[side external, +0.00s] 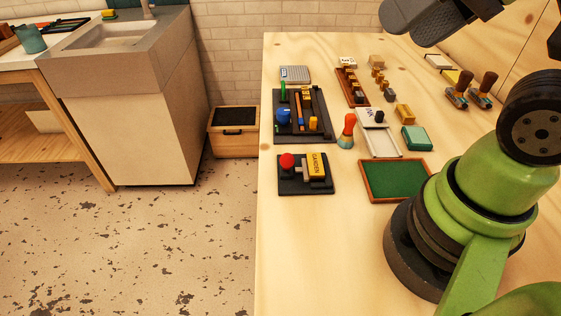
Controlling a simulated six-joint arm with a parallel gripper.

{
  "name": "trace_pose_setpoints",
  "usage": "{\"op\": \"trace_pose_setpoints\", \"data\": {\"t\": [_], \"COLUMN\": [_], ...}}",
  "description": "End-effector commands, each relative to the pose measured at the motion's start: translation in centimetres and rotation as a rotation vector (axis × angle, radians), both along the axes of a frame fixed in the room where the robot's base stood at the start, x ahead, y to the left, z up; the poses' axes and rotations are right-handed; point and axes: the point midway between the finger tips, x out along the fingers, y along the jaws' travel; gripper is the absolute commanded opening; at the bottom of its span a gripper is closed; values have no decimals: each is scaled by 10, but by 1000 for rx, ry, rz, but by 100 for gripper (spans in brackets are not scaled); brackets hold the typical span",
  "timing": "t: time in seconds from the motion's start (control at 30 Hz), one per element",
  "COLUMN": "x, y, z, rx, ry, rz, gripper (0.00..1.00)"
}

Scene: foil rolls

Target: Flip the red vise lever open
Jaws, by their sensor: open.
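The red lever shows as a red ball knob (286,160) at the left end of a small vise on a black base plate (290,187). The vise lies on the wooden table near its left edge. A yellow block marked "GARDEN" (317,163) sits on the right side of the vise, beside a grey metal part. The lever's arm is too small to make out, so its exact position cannot be told. My gripper's fingers do not show; only parts of my green and dark arm are visible at the right and top right, apart from the vise.
Behind the vise is a black tray (318,139) with coloured parts. A red-orange handled tool (347,130) stands upright to its right. A green mat in a wooden frame (391,180) lies right of the vise. Wooden-handled tools (457,90) lie farther back. Bare table shows in front.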

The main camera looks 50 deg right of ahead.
Motion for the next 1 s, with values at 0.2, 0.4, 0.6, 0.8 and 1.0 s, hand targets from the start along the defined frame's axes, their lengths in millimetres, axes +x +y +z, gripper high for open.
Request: {"op": "trace_pose_setpoints", "data": {"t": [0.2,0.4,0.6,0.8,1.0], "x": [10,40,76,107,129], "y": [3,15,36,65,99], "z": [1,-4,-21,-52,-96], "rx": [-17,-85,-192,-324,-477], "ry": [53,198,348,476,576], "rz": [31,116,206,289,363], "gripper": [3,0,0,0,0]}}
